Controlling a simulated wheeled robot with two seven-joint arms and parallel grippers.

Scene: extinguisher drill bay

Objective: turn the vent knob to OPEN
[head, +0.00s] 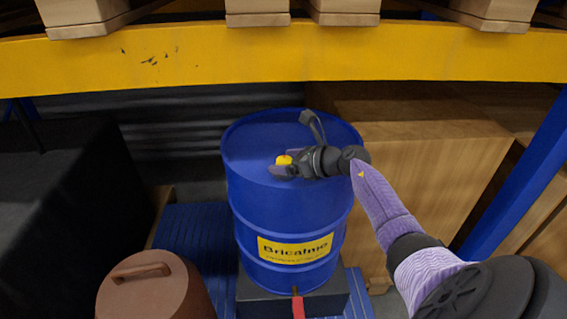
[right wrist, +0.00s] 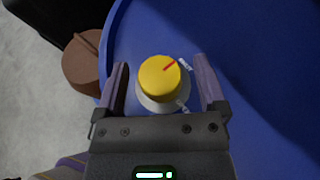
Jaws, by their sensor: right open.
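The yellow vent knob (head: 284,160) stands on the top of a blue drum (head: 255,190). In the right wrist view the yellow knob (right wrist: 157,76) sits on a pale round base, and its red mark points to the upper right, at a small white label that seems to read SHUT. A second pale label at the base's lower right is too small to read. My right gripper (right wrist: 161,66) is open, with one finger on each side of the knob and visible gaps between. It also shows over the drum top in the head view (head: 283,163). My left gripper is out of view.
A yellow rack beam (head: 290,55) crosses above and behind the drum. A brown lidded can (head: 155,293) stands at front left, and a red piece (head: 298,307) shows below the drum. Wooden crates (head: 430,150) stand to the right.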

